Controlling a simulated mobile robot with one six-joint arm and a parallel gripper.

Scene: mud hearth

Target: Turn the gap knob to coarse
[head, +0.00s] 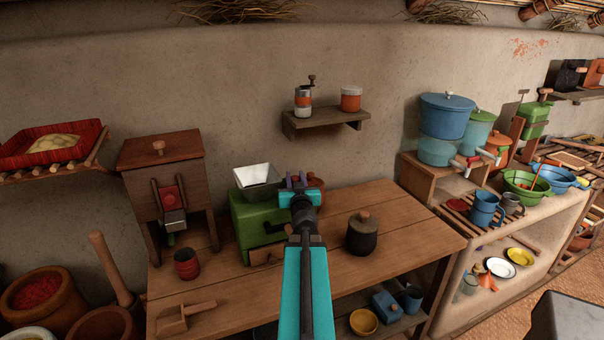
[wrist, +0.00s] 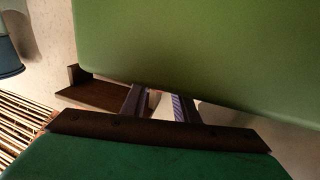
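The green mill (head: 246,216) with a pale metal hopper (head: 258,175) stands on the wooden table, left of my arm in the head view. A dark crank (head: 273,227) shows on its front. I cannot make out the gap knob; my arm covers the mill's right side. My gripper (head: 297,181) is raised by the mill's upper right, and a gap shows between its purple fingers. In the wrist view the fingers (wrist: 158,105) are apart with nothing seen between them. A large light green surface (wrist: 200,45), probably the mill, fills the upper part, close to the camera.
A dark lidded pot (head: 362,236) stands right of my arm. A red cup (head: 186,264), a wooden scoop (head: 184,318) and a wooden box mill (head: 160,160) are to the left. A wall shelf (head: 326,122) holds a grinder and a jar. The table's right end (head: 415,235) is clear.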

